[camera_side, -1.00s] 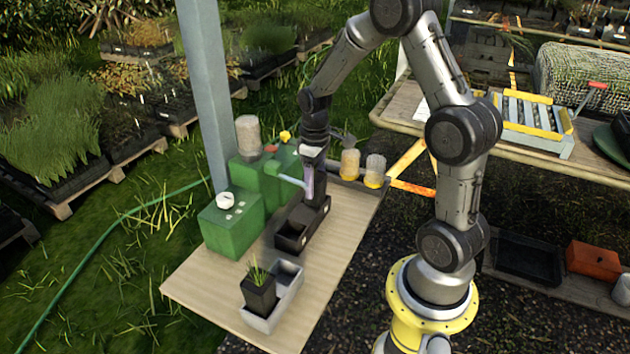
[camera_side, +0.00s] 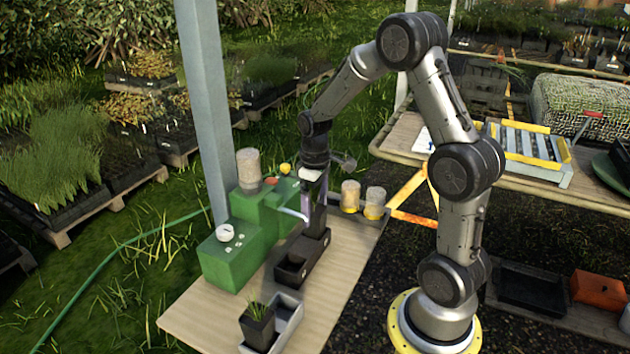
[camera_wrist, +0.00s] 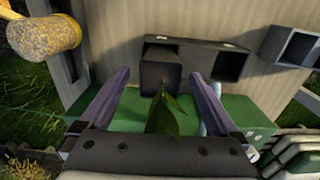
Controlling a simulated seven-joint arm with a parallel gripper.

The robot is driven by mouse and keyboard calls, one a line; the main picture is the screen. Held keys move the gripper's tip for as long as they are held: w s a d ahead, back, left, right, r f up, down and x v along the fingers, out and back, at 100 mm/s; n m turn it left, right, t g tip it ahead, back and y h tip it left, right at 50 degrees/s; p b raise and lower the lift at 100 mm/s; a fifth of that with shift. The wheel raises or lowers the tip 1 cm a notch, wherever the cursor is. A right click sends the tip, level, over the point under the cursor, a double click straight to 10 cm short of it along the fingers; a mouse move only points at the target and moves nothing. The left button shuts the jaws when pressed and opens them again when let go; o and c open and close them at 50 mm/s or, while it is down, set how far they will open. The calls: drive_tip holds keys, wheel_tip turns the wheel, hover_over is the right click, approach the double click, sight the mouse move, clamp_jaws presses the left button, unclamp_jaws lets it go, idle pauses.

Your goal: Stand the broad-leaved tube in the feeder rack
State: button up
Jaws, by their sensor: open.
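The broad-leaved tube is a dark square pot (camera_wrist: 160,76) with broad green leaves (camera_wrist: 170,115). It appears to stand upright in the end compartment of the black feeder rack (camera_wrist: 221,65), its rim above the rack. In the side view the rack (camera_side: 290,275) is on the bench beside the green machine, and the tube is mostly hidden by my gripper. My gripper (camera_wrist: 158,74) is open above the rack. Its two purple fingers are on either side of the tube, with gaps visible on both sides. The near compartments of the rack look empty.
A grey tray (camera_side: 290,327) with a narrow-leaved tube (camera_side: 257,326) stands at the bench front. The green machine (camera_side: 226,262) is close left of the rack. Two jars (camera_side: 350,196) stand behind. Bare bench lies right of the rack.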

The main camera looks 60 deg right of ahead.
wheel_tip(320, 180, up, 11)
drive_tip(key=shift+r, duration=0.15)
idle(0.4)
drive_tip(key=s+a+r+n+t, duration=0.25)
drive_tip(key=s+a+r, duration=0.35)
drive_tip(key=a+r, duration=0.4)
drive_tip(key=s+a+f+m+t, duration=0.2)
drive_tip(key=s+a+f, duration=0.3)
drive_tip(key=s, duration=0.5)
drive_tip(key=shift+s+a+f+t, duration=0.15)
drive_tip(key=shift+s+a+t, duration=0.15)
drive_tip(key=shift+a+t, duration=0.25)
